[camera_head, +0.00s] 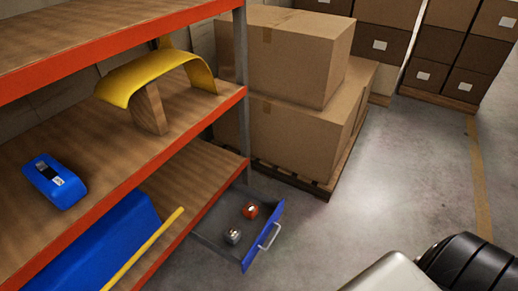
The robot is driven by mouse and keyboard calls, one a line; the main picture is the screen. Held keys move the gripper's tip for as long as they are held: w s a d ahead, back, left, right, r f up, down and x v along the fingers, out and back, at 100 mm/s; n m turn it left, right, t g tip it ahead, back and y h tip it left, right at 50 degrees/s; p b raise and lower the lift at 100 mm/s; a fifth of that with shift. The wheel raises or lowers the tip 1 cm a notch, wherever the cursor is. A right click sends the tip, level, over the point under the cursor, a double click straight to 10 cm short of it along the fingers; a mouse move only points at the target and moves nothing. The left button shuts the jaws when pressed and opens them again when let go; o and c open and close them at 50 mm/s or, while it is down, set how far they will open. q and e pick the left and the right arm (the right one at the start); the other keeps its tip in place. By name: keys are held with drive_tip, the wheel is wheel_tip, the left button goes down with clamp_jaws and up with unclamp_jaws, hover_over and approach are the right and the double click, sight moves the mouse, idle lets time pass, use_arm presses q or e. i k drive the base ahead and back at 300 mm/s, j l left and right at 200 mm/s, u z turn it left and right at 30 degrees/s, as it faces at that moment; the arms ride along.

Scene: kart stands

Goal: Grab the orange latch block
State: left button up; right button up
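The orange latch block (250,211) is small and orange-red with a pale spot on top. It lies in an open grey drawer (208,230) with a blue front, under the shelf, at the lower middle of the head view. A grey block (233,236) of similar size lies in the same drawer, nearer to me and a little left, apart from the orange one. Neither of my grippers shows in this view, so I cannot see their state.
The orange-edged shelf rack (210,133) overhangs the drawer on the left. It carries a yellow curved fender (150,75) on a wooden support and a blue case (54,182). Cardboard boxes (290,60) stand on a pallet behind. Floor right of the drawer is clear.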

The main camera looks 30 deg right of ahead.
sight(250, 215)
drive_tip(key=z, duration=1)
